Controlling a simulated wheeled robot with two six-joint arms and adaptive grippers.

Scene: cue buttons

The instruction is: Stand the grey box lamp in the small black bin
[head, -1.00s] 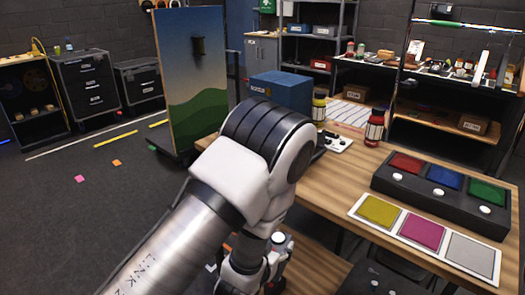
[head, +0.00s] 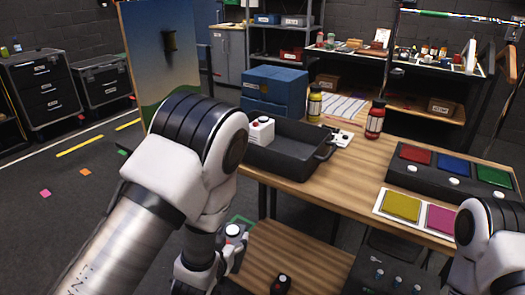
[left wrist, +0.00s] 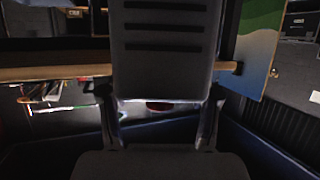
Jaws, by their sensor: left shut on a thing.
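The grey box lamp (left wrist: 165,50) fills the upper middle of the left wrist view, a grey box with dark slots. My left gripper (left wrist: 162,100) is shut on it, one finger on each side. In the head view, a grey box with a white dome (head: 235,236) shows at my left gripper (head: 212,262), below and in front of the table edge; much of it is hidden by my wrist. The black bin (head: 290,165) stands on the wooden table, with a white box with a red button (head: 261,131) in its far left corner. My right gripper is out of view.
On the table, a blue crate (head: 277,88), a yellow bottle (head: 314,104) and a red bottle (head: 375,119) stand behind the bin. A button panel (head: 450,172) is at the right. A lower wooden shelf (head: 300,255) bears a small black button box (head: 281,284).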

